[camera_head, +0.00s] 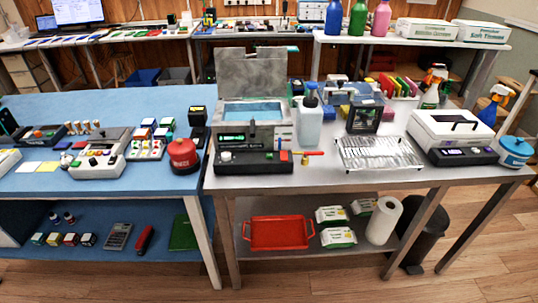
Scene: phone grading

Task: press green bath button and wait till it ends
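The bath (287,133) is a grey metal box on the grey table, left of its middle. Its lid (250,73) stands raised at the back, and blue liquid (250,110) shows inside. A green-lit patch (232,137) is on the left of its front panel. A black control unit (252,168) with a white knob (226,156) lies in front of the bath. The green button is too small to tell apart from the green-lit patch. Neither of my grippers is in view, and nothing touches the bath.
A white-lidded machine (450,130) stands near the right end. A red round container (183,155) stands on the blue table to the left. A red tray (280,232) is on the lower shelf.

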